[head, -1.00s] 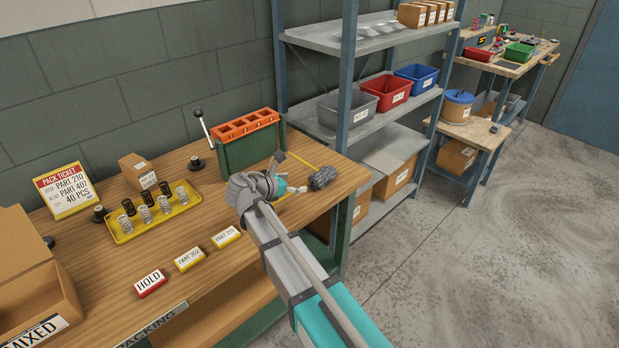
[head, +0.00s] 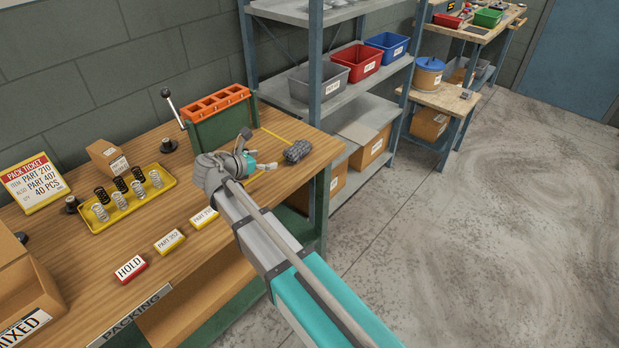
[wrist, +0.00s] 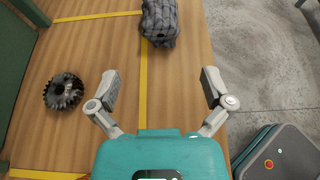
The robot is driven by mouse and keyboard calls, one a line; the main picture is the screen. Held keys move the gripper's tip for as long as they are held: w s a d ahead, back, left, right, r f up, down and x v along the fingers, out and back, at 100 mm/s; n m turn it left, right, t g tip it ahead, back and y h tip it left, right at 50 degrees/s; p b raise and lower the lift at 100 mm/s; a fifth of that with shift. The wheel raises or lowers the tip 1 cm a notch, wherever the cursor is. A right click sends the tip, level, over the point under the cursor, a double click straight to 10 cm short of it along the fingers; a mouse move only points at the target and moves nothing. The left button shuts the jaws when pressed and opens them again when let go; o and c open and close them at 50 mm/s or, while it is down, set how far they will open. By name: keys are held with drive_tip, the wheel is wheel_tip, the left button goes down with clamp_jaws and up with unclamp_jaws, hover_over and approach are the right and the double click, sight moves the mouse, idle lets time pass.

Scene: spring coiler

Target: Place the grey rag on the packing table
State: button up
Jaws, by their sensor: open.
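The grey rag (head: 298,151) is a dark, bunched, knitted-looking bundle lying on the packing table (head: 205,262), near its right end and beside the green machine. In the wrist view the rag (wrist: 160,22) lies at the top, across a yellow tape line on the wood, beyond my fingertips. My gripper (wrist: 162,88) is open, with nothing between its fingers. In the head view my gripper (head: 264,165) is above the table, just left of the rag and apart from it.
A dark toothed gear (wrist: 63,92) lies on the table left of my gripper. A green machine with an orange top (head: 222,115) stands behind. A yellow tray (head: 122,207) of springs and several labels are to the left. Shelving (head: 318,100) stands beyond the table's right end.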

drive_tip(key=d+f+m+g, duration=0.1)
drive_tip(key=d, duration=0.2)
drive_tip(key=d+f+m+g, duration=0.1)
drive_tip(key=d+m, duration=0.1)
drive_tip(key=d, duration=0.1)
drive_tip(key=d+f+m+g, duration=0.1)
drive_tip(key=d+m, duration=0.1)
drive_tip(key=d, duration=0.1)
drive_tip(key=shift+s+d+f, duration=0.2)
drive_tip(key=shift+s+d, duration=0.05)
drive_tip(key=shift+d, duration=0.15)
drive_tip(key=s+d+f+m+g+y, duration=0.4)
drive_tip(key=s+d+m, duration=0.3)
drive_tip(key=d+m, duration=0.4)
drive_tip(key=s+d+f+m+g+y, duration=0.3)
drive_tip(key=s+d+m, duration=0.4)
drive_tip(key=d+m, duration=0.5)
drive_tip(key=shift+s+d+f+g+y, duration=0.4)
drive_tip(key=shift+d+f+y, duration=0.15)
drive_tip(key=shift+y, duration=0.15)
